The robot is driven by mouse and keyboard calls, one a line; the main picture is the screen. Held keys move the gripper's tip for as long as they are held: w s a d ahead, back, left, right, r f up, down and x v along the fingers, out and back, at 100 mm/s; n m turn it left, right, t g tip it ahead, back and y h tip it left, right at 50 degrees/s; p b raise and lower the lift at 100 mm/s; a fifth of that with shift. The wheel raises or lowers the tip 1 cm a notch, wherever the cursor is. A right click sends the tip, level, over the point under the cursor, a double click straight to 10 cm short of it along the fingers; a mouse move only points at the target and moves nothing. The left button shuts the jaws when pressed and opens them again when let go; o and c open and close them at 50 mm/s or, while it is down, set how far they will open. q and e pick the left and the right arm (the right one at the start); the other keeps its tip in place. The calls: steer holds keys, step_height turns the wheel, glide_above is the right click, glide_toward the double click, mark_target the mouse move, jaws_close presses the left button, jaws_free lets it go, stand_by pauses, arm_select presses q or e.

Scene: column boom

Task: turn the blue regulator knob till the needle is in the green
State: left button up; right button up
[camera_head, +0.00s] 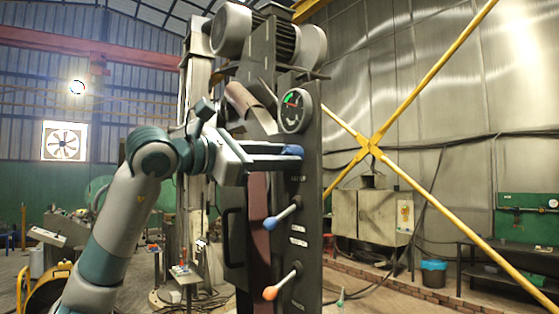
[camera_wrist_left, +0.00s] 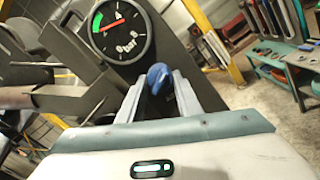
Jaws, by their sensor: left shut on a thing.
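The blue regulator knob (camera_head: 292,151) sticks out from the dark column panel (camera_head: 312,180), below the round gauge (camera_head: 294,111). My left gripper (camera_head: 285,153) comes in from the left and is shut on the knob. In the left wrist view the knob (camera_wrist_left: 160,78) sits between the two fingertips (camera_wrist_left: 162,88), its sides partly hidden by them. The gauge (camera_wrist_left: 128,44) there has a black face, a green band and a red needle. The needle lies close to the green band, but I cannot tell exactly whether its tip is inside. My right gripper is not in view.
Below the knob, a blue-tipped lever (camera_head: 283,213) and an orange-tipped lever (camera_head: 283,281) stick out from the panel. A motor (camera_head: 262,35) sits atop the column. Yellow cross braces (camera_head: 375,148) stand behind to the right. A workbench (camera_wrist_left: 290,62) shows in the left wrist view.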

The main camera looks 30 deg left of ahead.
arm_select(q)
steer(key=m, duration=0.9)
steer(key=shift+a+h, duration=0.1)
steer(key=shift+h, duration=0.3)
steer(key=shift+m, duration=0.3)
steer(key=o, duration=1)
steer(key=shift+o, duration=0.2)
